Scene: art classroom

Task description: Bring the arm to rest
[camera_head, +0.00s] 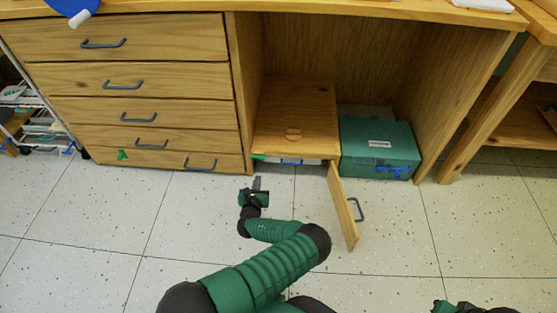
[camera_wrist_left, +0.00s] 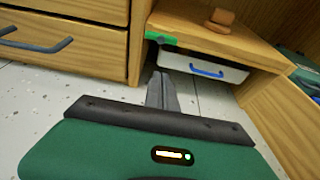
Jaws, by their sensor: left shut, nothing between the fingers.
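My left arm reaches out over the floor in the head view. Its gripper (camera_head: 257,184) is shut and empty, in front of a low wooden cabinet (camera_head: 305,100) under the desk. In the left wrist view the closed fingers (camera_wrist_left: 161,88) point toward the cabinet's opening and hold nothing. The cabinet door (camera_head: 342,205) stands open to the right of the gripper, with a grey handle (camera_head: 356,209) on it. A white box with a blue handle (camera_wrist_left: 205,68) sits inside the cabinet. Of my right arm only a small dark green part shows at the bottom edge; its fingers cannot be made out.
A wooden drawer unit (camera_head: 150,90) with grey handles stands left of the cabinet, its drawers closed. A green case (camera_head: 378,148) with a blue latch stands right of it. A brown block (camera_head: 293,134) lies on the cabinet top. The tiled floor (camera_head: 100,220) at left is clear.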

